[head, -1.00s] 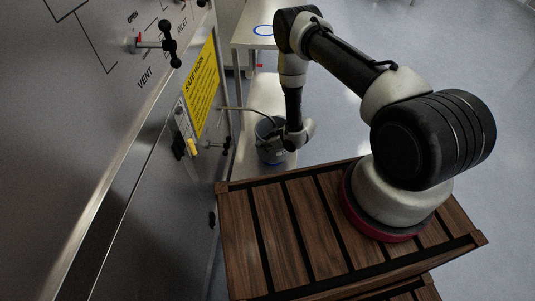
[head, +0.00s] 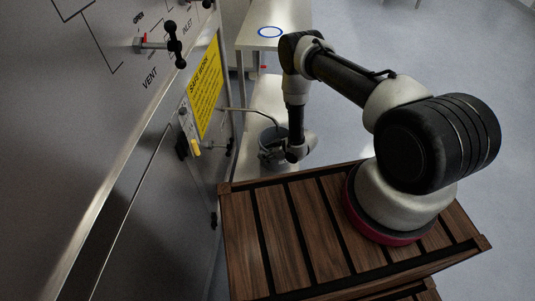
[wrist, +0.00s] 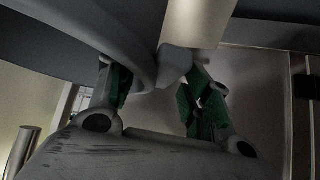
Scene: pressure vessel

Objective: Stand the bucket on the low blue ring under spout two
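The grey bucket (head: 272,136) is at the low light shelf below the bent spout (head: 255,111), whose end reaches over the bucket's mouth. My gripper (head: 279,157) is at the bucket's near side. In the wrist view, the green-padded fingers (wrist: 155,92) stand on both sides of a grey part of the bucket and seem closed on it; the bucket's curved grey wall (wrist: 70,45) fills the upper left. The low blue ring is not clearly visible now; the bucket and gripper cover that area. I cannot tell whether the bucket's base touches the shelf.
Another blue ring (head: 270,32) lies on the higher light table (head: 246,40) at the back. The grey vessel panel (head: 100,110), with valve handles (head: 174,45) and a yellow sign (head: 205,87), stands close on the left. Open floor (head: 400,45) lies to the right.

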